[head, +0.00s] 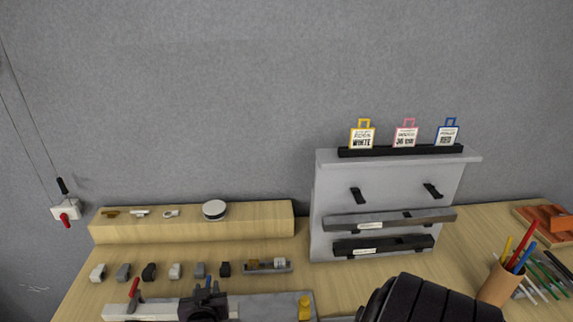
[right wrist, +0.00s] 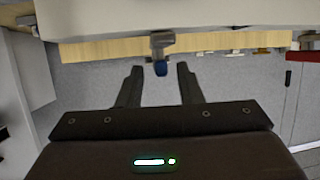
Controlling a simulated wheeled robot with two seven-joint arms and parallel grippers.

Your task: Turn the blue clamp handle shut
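The blue clamp handle (head: 210,285) shows as a small upright tip above a dark clamp body (head: 203,306) on the grey fixture at the front of the table. In the right wrist view, which is upside down, the blue handle (right wrist: 160,68) sits at the end of a grey clamp arm. My right gripper (right wrist: 160,76) is open, with the blue handle between its two fingertips in the picture. There is a gap on both sides and no visible contact; depth is hard to tell. My left gripper is not in view.
A red handle (head: 133,288) stands left on the same fixture, and a yellow knob (head: 305,306) on its right. Behind lie several small blocks and a wooden step (head: 190,232). A grey stand (head: 390,180) and a pen cup (head: 497,287) are to the right.

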